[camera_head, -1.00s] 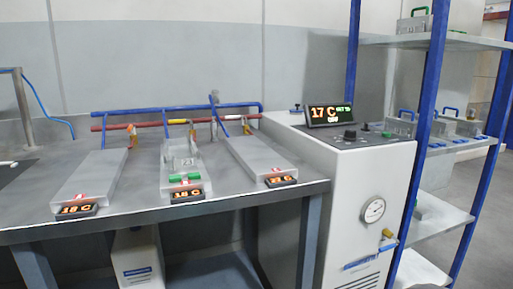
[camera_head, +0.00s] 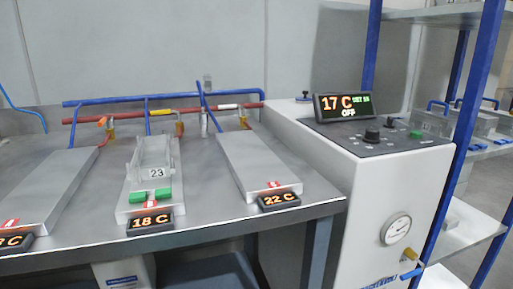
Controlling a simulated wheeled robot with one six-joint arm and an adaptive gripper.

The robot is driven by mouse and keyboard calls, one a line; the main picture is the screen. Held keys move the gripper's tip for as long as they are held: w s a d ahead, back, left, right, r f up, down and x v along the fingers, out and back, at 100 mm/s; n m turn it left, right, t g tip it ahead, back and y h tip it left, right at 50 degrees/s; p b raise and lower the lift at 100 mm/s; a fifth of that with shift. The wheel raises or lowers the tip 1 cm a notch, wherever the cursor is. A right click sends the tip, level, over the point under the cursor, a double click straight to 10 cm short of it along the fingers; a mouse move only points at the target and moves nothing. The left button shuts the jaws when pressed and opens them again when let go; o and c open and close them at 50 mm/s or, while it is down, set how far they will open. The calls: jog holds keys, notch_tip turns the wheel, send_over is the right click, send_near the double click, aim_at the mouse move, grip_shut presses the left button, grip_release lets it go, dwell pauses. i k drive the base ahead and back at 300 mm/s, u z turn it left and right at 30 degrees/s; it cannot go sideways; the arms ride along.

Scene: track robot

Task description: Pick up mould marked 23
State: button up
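The display at this plate's front reads 18 C (camera_head: 150,221). My gripper is not in view.
A left plate (camera_head: 50,185) and a right plate (camera_head: 255,165), its display at 22 C, look bare. Blue and red pipes (camera_head: 160,99) run behind. A white chiller cabinet (camera_head: 350,190), reading 17 C and OFF, stands right of the bench. Further right, a blue-post shelf (camera_head: 470,135) holds more moulds.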

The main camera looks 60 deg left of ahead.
aim_at(154, 154)
jog(key=z, duration=0.55)
jog(key=k, duration=2.1)
jog(key=u, duration=1.4)
